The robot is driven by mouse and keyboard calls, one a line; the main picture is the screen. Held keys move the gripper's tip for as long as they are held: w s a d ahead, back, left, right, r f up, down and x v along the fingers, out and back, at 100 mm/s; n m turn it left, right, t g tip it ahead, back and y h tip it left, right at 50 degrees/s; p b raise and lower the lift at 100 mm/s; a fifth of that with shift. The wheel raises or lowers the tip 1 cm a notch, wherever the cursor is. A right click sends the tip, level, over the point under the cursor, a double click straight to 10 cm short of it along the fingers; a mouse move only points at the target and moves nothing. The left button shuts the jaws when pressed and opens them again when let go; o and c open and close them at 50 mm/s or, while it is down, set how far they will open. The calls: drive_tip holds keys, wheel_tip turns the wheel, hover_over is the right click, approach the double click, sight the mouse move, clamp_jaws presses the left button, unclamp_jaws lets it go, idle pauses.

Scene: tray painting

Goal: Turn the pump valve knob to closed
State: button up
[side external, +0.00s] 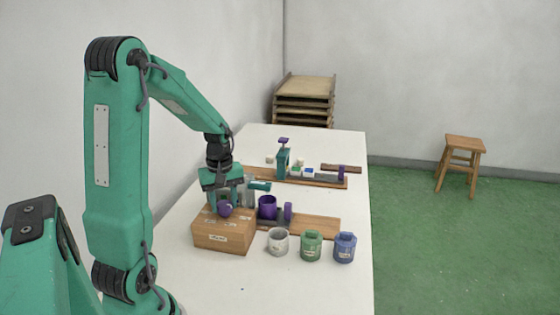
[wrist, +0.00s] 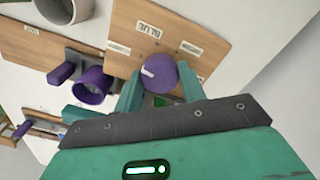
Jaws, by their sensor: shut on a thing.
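In the side view the knob (side external: 225,210) shows below my gripper (side external: 226,199), at the top edge of the box (side external: 222,239). My gripper's green fingers (wrist: 158,90) are on either side of the knob in the wrist view, shut on it. A white mark on the knob points to the left in the wrist view, toward a small label. The lower part of the knob is hidden by my gripper.
A purple cup (side external: 267,206) stands beside the box on a wooden board (side external: 320,227). White (side external: 278,242), green (side external: 311,246) and blue (side external: 344,248) pots stand at the front right. Another board (side external: 325,180) with parts lies farther back. The table's (side external: 310,280) front is clear.

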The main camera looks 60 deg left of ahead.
sight(224, 204)
drive_tip(key=shift+n, duration=0.9)
drive_tip(key=o, duration=1)
drive_tip(key=shift+r, duration=0.15)
drive_tip(key=shift+r, duration=3.8)
